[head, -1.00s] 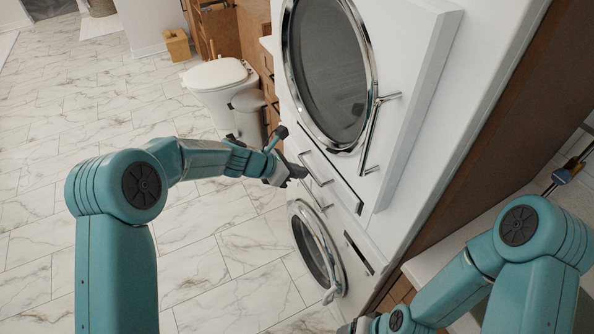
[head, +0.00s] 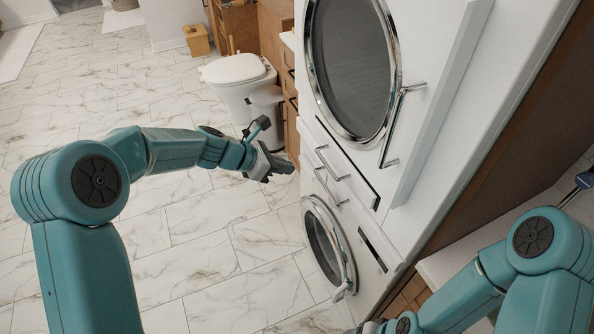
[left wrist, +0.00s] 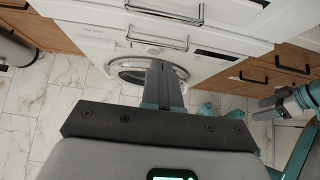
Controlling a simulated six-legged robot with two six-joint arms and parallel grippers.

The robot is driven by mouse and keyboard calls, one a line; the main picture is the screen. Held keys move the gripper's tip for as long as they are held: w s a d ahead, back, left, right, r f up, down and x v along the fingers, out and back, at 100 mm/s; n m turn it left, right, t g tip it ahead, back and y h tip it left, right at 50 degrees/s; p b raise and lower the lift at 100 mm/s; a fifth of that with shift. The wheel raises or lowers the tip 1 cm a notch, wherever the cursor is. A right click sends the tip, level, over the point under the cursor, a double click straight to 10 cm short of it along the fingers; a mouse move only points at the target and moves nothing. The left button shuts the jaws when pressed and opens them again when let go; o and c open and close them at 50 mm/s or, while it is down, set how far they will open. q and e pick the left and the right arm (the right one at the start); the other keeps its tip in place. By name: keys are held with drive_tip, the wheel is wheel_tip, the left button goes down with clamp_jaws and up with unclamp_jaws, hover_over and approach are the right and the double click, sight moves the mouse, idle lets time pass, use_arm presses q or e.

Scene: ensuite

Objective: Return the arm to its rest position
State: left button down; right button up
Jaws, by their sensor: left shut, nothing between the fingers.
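My left gripper (head: 280,168) is shut and empty in the head view. It hangs in the air left of the stacked washer and dryer, apart from the drawer handles. In the left wrist view its closed fingers (left wrist: 164,88) point toward the lower machine's round door. My right arm comes in at the lower right of the head view, with its gripper cut off by the bottom edge. In the left wrist view my right gripper (left wrist: 268,110) shows at the right, small, and its jaw gap is unclear.
The upper machine's round door (head: 350,65) has a long bar handle (head: 402,125). Drawer handles (head: 330,165) stick out below it. The lower machine's door (head: 328,245) is near the floor. A toilet (head: 238,85) stands behind.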

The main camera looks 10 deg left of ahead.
drive_tip(key=c, duration=0.5)
drive_tip(key=shift+c, duration=0.3)
use_arm(q)
drive_tip(key=s+f+m+g+y, duration=0.2)
drive_tip(key=s+f+m, duration=0.9)
drive_tip(key=s, duration=0.4)
drive_tip(key=s+f+m+g+y, duration=0.2)
drive_tip(key=s+f+m+g, duration=0.1)
drive_tip(key=s+f+m, duration=0.8)
drive_tip(key=s+f, duration=0.2)
drive_tip(key=s, duration=0.3)
drive_tip(key=shift+s+d+f+m, duration=0.15)
drive_tip(key=shift+f+m, duration=0.1)
drive_tip(key=shift+m, duration=0.15)
